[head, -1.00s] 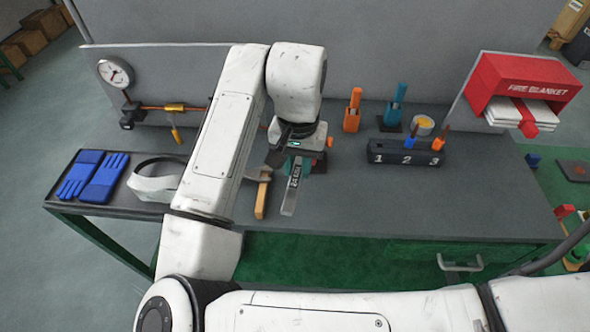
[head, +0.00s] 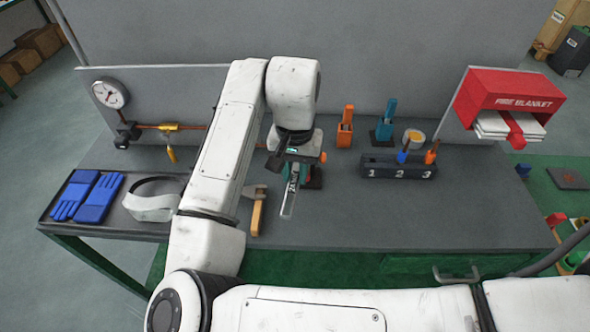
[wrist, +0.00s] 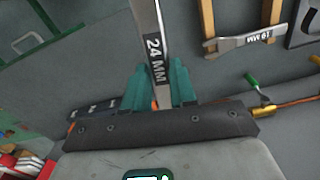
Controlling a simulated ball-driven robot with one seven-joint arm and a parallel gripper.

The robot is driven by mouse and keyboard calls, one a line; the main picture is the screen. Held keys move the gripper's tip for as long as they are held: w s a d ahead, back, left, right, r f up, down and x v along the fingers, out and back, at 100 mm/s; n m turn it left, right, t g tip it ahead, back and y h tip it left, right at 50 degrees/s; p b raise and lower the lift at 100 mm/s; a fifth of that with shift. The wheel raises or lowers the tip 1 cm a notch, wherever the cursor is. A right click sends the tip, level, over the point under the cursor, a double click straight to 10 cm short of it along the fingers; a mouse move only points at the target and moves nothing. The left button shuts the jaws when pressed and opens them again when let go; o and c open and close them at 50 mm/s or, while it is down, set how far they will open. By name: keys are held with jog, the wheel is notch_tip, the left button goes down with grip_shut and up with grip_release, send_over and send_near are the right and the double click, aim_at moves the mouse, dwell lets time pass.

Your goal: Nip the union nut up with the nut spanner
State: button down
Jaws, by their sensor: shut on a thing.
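My gripper (head: 293,172) is shut on the nut spanner (head: 290,192), a grey flat tool, above the middle of the bench. In the wrist view the spanner (wrist: 153,45) reads 24 MM and stands between the teal fingers (wrist: 159,88); its far end is out of that frame. A brass fitting (head: 168,127), which may be the union nut, is on the copper pipe at the back left, apart from the spanner. My arm hides part of the pipe.
A numbered block (head: 397,168) stands right. The front right bench is clear.

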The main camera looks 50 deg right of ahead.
aim_at(297, 165)
jog(key=shift+w+d, duration=0.2)
jog(key=shift+d, duration=0.15)
jog(key=shift+w+d+p, duration=0.3)
jog(key=shift+d, duration=0.25)
jog(key=shift+w+d+p, duration=0.25)
jog(key=shift+w+d, duration=0.05)
jog(key=shift+d, duration=0.2)
jog(key=shift+w+a+m+b, duration=0.3)
jog(key=shift+w+m, duration=0.45)
jog(key=shift+w+a+m+b, duration=0.25)
jog(key=shift+w+m, duration=0.45)
jog(key=shift+m, duration=0.05)
jog(key=shift+a, duration=0.1)
jog(key=shift+n, duration=0.4)
jog(key=shift+s+a, duration=0.25)
jog(key=shift+a, duration=0.6)
jog(key=shift+s+a, duration=0.2)
jog(key=shift+a, duration=0.65)
jog(key=shift+s+a, duration=0.25)
jog(key=shift+a, duration=0.6)
